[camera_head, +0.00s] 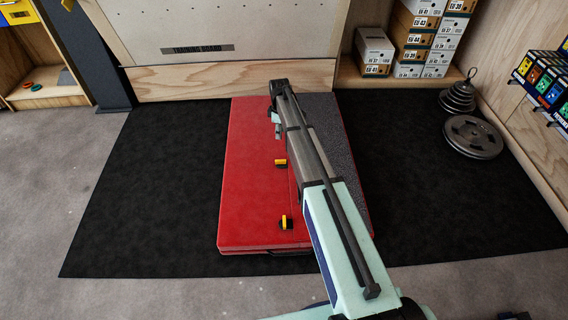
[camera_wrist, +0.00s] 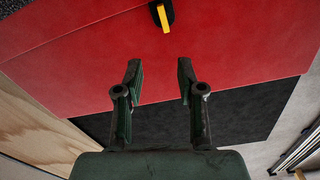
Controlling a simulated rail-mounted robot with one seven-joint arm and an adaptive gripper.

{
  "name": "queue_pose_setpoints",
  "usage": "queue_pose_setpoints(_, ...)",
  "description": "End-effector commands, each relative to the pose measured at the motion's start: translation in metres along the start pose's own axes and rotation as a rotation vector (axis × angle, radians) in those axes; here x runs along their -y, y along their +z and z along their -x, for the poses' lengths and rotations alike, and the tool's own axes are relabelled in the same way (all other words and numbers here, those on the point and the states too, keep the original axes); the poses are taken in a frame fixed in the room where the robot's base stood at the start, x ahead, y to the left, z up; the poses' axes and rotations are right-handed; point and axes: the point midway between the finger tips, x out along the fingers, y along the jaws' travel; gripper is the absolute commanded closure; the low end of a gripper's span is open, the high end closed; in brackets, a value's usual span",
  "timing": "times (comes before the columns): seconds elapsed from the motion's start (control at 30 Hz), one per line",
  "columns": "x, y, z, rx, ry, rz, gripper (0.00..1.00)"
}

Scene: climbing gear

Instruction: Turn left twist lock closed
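A red pad (camera_head: 250,150) lies flat on the floor, with a grey textured strip along its right side. Two yellow twist locks on black bases show on it in the head view: one near the middle (camera_head: 281,163) and one near the front edge (camera_head: 286,222). My gripper (camera_head: 277,133) is over the far part of the pad. In the wrist view my gripper (camera_wrist: 158,75) is open and empty, its fingers apart. I cannot tell which lock this is.
A black mat (camera_head: 140,180) surrounds the pad. A wooden training board (camera_head: 210,30) stands close behind it. Weight plates (camera_head: 472,136) lie at the right, and shoe boxes (camera_head: 375,52) stand at the back right. My arm hides part of the pad's right side.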

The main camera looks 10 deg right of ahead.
Motion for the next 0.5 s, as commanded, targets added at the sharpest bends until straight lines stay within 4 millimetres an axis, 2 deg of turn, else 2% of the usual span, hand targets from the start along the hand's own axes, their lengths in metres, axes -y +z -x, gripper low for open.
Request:
queue_pose_setpoints(0.2,0.003,0.001,-0.002,0.007,-0.023,0.217,0.61)
queue_pose_setpoints(0.37,0.004,0.002,-0.009,0.007,-0.024,0.255,0.61)
queue_pose_setpoints(0.5,0.004,0.002,-0.026,0.007,-0.026,0.254,0.61)
